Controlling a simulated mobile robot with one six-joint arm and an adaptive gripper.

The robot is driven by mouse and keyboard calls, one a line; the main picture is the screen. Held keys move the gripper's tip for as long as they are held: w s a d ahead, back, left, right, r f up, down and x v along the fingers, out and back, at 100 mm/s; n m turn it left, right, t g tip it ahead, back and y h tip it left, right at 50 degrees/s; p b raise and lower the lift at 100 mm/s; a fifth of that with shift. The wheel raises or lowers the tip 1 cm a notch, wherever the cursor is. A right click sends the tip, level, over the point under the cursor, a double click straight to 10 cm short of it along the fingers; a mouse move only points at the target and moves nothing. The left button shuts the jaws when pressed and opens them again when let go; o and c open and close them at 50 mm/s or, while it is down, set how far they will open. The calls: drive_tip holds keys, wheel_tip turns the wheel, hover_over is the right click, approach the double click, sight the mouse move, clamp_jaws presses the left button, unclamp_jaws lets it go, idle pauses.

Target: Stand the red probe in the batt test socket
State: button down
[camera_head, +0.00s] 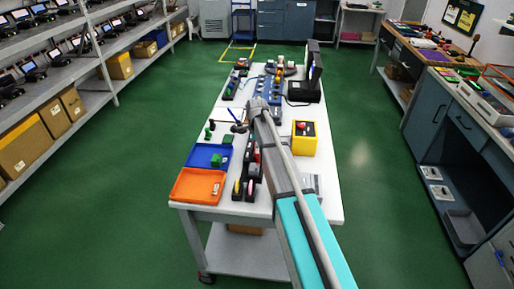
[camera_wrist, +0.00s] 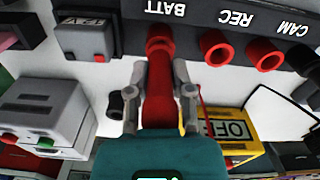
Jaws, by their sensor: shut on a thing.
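In the wrist view my gripper (camera_wrist: 160,84) is shut on the red probe (camera_wrist: 158,105). The probe runs up the picture from the palm, toward the dark panel (camera_wrist: 195,12) with upside-down labels. Its far end is in line with a red ring-like part (camera_wrist: 160,45) by the BATT label. I cannot tell whether the probe is in that socket, touching it or just in front of it. In the head view my gripper (camera_head: 258,104) is over the middle of the white table, and the probe cannot be made out there.
Two more red sockets (camera_wrist: 216,47) (camera_wrist: 264,54) sit right of the BATT one, under REC and CAM. A yellow box (camera_wrist: 238,135) marked OFF and a grey box (camera_wrist: 40,115) stand nearby. Blue (camera_head: 198,156) and orange (camera_head: 184,186) trays lie at the table's near left.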

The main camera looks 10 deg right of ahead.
drive_tip(key=shift+f, duration=0.3)
drive_tip(key=shift+c, duration=2.2)
unclamp_jaws()
drive_tip(key=shift+r, duration=0.15)
